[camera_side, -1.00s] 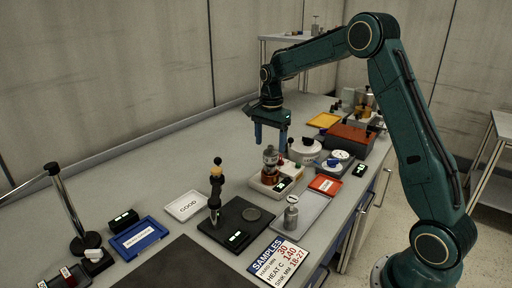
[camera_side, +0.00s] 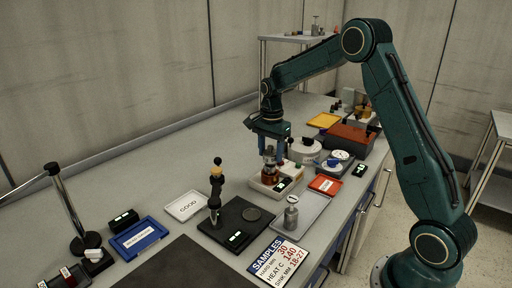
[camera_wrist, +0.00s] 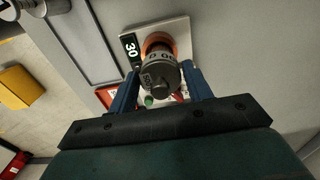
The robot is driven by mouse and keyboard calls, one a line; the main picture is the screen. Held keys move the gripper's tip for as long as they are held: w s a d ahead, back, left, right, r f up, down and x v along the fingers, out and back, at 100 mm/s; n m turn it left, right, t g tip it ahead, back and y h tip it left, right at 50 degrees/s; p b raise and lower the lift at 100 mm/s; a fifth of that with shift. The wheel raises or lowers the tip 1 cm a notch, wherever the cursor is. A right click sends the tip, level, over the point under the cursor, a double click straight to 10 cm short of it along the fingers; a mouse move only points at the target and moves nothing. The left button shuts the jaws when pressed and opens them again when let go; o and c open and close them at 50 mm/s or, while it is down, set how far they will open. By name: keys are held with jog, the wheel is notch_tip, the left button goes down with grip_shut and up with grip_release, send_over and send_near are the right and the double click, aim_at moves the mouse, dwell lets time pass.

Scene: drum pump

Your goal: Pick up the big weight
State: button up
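A grey cylindrical weight with a knob on top and a "500" label (camera_wrist: 160,75) stands on an orange-brown base on a small white device (camera_side: 264,187). In the side view the weight (camera_side: 269,160) is partly hidden by my gripper. My gripper (camera_wrist: 162,90) is open, pointing down over the weight, one blue finger on each side. A gap shows at the left finger; the right finger is close to the weight, and I cannot tell if it touches. In the side view my gripper (camera_side: 269,150) is low over the device. A smaller silver weight (camera_side: 291,217) stands on the grey tray.
The grey tray (camera_side: 310,208) and a red tray (camera_side: 325,184) lie right of the device. A black stand with a post (camera_side: 215,195) is at front left.

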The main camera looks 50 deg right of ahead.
aim_at(271, 146)
grip_shut()
jog(key=shift+r, duration=0.15)
notch_tip(271, 146, up, 20)
dwell(0.8)
dwell(0.6)
jog(key=shift+r, duration=1.35)
